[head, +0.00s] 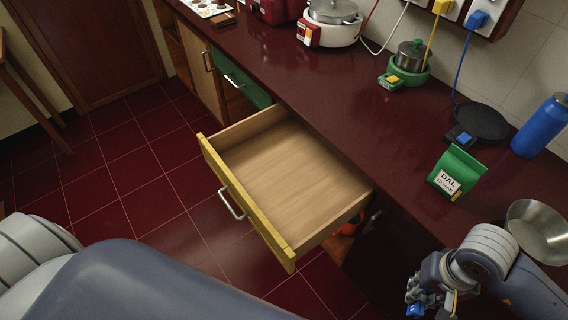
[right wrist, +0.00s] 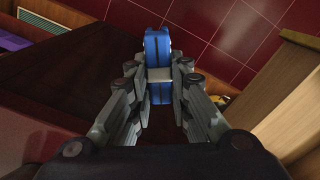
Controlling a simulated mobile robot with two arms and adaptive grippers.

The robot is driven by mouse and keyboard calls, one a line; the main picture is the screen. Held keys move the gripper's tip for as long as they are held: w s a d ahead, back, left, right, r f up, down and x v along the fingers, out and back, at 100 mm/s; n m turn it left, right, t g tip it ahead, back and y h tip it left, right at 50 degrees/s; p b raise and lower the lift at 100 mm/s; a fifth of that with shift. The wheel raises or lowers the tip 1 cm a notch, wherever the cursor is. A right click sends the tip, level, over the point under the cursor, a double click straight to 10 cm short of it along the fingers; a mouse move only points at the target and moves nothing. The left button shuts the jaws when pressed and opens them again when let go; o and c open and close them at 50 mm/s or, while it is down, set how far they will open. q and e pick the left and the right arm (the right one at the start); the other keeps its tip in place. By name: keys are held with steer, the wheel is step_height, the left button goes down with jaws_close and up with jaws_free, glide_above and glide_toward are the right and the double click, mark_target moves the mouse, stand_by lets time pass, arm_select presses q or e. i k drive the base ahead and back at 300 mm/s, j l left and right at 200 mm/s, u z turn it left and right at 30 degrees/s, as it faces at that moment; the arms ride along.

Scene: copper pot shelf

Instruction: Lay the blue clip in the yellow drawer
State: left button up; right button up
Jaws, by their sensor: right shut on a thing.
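The yellow drawer (head: 245,203) is pulled open below the counter, and its wooden inside is empty. My right gripper (head: 418,303) is at the lower right of the head view, to the right of the drawer and apart from it. It is shut on the blue clip (head: 415,310). In the right wrist view the blue clip (right wrist: 158,48) sits between the fingertips of the right gripper (right wrist: 159,75), above the red tiled floor. The drawer's wooden side (right wrist: 290,95) shows at the right of that view. My left gripper is not in view.
The dark red counter (head: 330,110) borders the drawer. On it stand a green dal packet (head: 457,172), a metal bowl (head: 538,230), a blue bottle (head: 542,126), a black pan (head: 482,121) and pots. A green drawer (head: 240,79) is slightly open. The space above the yellow drawer is clear.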

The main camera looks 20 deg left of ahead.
mark_target(276, 186)
steer(key=j+z, duration=0.5)
steer(key=j, duration=2.2)
